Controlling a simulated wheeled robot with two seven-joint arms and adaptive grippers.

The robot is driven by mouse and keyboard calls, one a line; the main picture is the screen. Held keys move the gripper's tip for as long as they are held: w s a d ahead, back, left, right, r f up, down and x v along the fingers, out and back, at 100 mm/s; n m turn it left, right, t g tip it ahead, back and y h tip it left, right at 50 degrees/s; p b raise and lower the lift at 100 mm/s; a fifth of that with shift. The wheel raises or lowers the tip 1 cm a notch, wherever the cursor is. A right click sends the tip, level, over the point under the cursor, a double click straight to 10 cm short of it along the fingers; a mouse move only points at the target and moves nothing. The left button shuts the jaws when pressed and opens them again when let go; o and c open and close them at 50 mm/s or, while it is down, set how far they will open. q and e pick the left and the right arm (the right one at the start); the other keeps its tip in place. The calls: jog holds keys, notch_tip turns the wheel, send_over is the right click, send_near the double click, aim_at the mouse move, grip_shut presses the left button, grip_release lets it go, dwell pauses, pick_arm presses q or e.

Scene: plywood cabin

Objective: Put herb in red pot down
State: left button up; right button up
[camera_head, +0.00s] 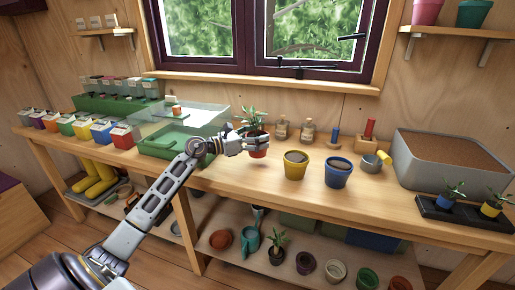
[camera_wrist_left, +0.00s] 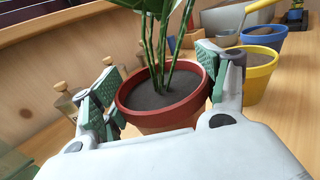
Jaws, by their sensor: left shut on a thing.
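The herb (camera_head: 253,121) stands upright in a small red pot (camera_head: 259,147), over the bench just left of the yellow pot. My left gripper (camera_head: 258,143) is shut on the red pot. In the left wrist view the red pot (camera_wrist_left: 163,103) sits between the two finger pads, filled with dark soil, with green stems (camera_wrist_left: 160,45) rising from it. I cannot tell whether the pot's base touches the bench. My right gripper is not in view.
A yellow pot (camera_head: 295,168) and a blue pot (camera_head: 338,175) stand to the right on the wooden bench (camera_head: 240,185). Glass bottles (camera_head: 281,131) stand behind. A green propagator tray (camera_head: 165,146) is on the left. A grey soil tub (camera_head: 410,168) is on the right.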

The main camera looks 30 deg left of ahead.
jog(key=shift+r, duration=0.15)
pick_arm(q)
jog(key=shift+f, duration=0.25)
notch_tip(320, 180, down, 3)
jog(key=shift+r+b, duration=0.2)
jog(key=shift+b, duration=0.2)
jog(key=shift+f, duration=0.3)
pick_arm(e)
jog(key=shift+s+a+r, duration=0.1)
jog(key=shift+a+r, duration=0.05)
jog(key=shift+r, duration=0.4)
pick_arm(q)
jog(key=shift+f, duration=0.15)
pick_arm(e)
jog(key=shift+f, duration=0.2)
